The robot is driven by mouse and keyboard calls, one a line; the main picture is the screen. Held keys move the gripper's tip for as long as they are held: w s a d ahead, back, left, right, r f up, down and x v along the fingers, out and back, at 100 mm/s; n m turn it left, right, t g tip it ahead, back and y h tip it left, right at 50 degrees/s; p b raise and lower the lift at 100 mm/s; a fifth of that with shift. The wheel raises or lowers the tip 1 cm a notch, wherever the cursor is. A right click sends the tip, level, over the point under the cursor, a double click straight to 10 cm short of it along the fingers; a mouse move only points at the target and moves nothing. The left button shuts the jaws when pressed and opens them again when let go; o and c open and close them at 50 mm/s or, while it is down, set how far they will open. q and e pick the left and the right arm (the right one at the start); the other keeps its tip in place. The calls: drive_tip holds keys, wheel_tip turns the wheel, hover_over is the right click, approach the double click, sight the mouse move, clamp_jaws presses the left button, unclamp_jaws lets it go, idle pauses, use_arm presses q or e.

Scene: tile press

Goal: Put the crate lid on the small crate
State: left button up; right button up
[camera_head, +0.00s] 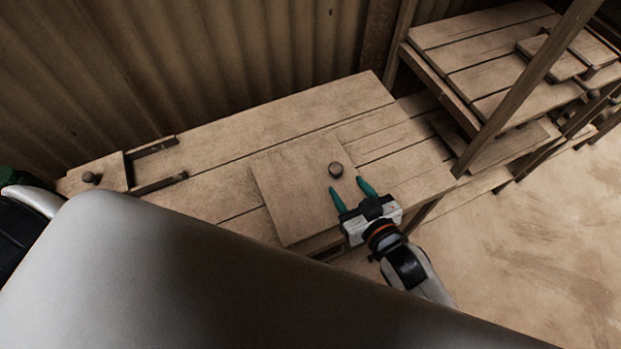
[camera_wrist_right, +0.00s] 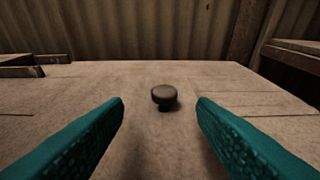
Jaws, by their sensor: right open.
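A flat square wooden board, which looks like the crate lid (camera_head: 283,197), lies on the wooden bench in the head view. A dark round knob (camera_head: 336,169) stands on it, and the knob is centred in the right wrist view (camera_wrist_right: 165,96). My right gripper (camera_head: 349,190) is open, its two teal fingers pointing at the knob from the front right. The fingers stand to either side of the knob's line, just short of it, and hold nothing. I cannot clearly make out the small crate. My left gripper is not clearly visible.
At the bench's left end are a smaller board with a knob (camera_head: 91,178) and two dark rails (camera_head: 160,185). A wooden shelf unit (camera_head: 490,60) with posts stands at the right. A corrugated wall (camera_head: 200,60) runs behind. The bench's back right (camera_head: 340,100) is clear.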

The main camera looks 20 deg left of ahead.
sight(336, 169)
drive_tip(key=shift+x, duration=1.2)
drive_tip(key=shift+w+a+f, duration=0.1)
drive_tip(key=shift+w+a, duration=0.1)
drive_tip(key=shift+w, duration=0.1)
drive_tip(key=shift+w+a, duration=0.25)
drive_tip(key=shift+w, duration=0.05)
drive_tip(key=p+x, duration=0.1)
drive_tip(key=x, duration=0.2)
drive_tip(key=shift+w+f, duration=0.1)
drive_tip(key=shift+w, duration=0.1)
drive_tip(key=shift+w+a+f, duration=0.2)
drive_tip(key=shift+w+a, duration=0.05)
drive_tip(key=shift+w, duration=0.05)
use_arm(q)
drive_tip(key=shift+s+a+r, duration=0.1)
drive_tip(key=shift+s+r, duration=0.05)
drive_tip(key=shift+r, duration=0.35)
drive_tip(key=shift+s, duration=0.1)
use_arm(e)
drive_tip(key=shift+s, duration=0.1)
drive_tip(key=c, duration=0.3)
use_arm(q)
drive_tip(key=shift+s, duration=0.25)
use_arm(e)
drive_tip(key=shift+r, duration=0.1)
clamp_jaws()
